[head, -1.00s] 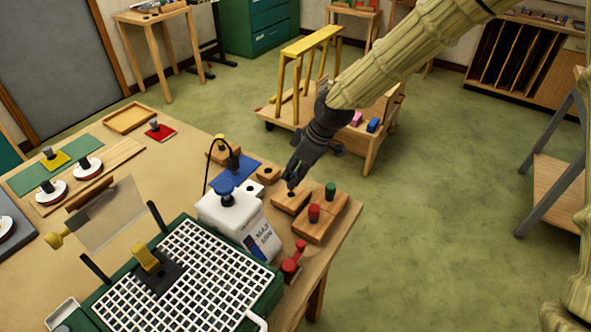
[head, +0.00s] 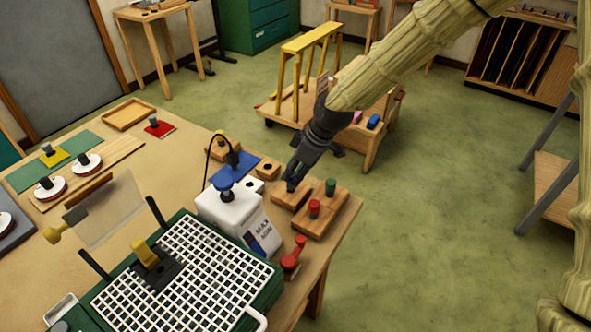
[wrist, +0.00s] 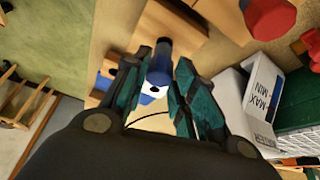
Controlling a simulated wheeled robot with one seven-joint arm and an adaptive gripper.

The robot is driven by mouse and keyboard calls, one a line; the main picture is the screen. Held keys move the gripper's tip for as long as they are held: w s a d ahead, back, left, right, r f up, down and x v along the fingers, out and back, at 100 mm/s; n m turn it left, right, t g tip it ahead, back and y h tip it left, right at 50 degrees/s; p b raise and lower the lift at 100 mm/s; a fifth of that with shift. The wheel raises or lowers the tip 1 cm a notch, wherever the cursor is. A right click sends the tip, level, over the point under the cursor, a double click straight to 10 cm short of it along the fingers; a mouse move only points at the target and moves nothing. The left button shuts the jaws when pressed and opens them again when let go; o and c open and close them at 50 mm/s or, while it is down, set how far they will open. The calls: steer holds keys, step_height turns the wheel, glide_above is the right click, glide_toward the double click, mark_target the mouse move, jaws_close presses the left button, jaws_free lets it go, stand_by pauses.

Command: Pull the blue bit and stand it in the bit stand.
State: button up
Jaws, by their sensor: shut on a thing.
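The blue bit (wrist: 160,65) is a dark blue cylinder between my fingers in the wrist view. My gripper (head: 291,184) is shut on it, directly over a wooden block (head: 284,198) near the table's right edge. The fingers hide most of the bit in the head view, and I cannot tell whether its lower end is still in the block. A small wooden block with a dark hole (head: 267,170), which looks like the bit stand, is just behind and left of my gripper. A white piece with a dark hole (head: 252,186) sits beside the blue mat.
A wooden block (head: 322,222) with a red-topped bit (head: 314,208) and a green-topped bit (head: 330,186) stands close on the right. A white tank (head: 225,215) with a blue knob is on the left. A red lever (head: 292,256) stands in front. Open floor lies beyond the table's right edge.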

steer(key=shift+f, duration=0.65)
steer(key=o, duration=1.1)
steer(key=shift+r, duration=0.15)
steer(key=v, duration=1.2)
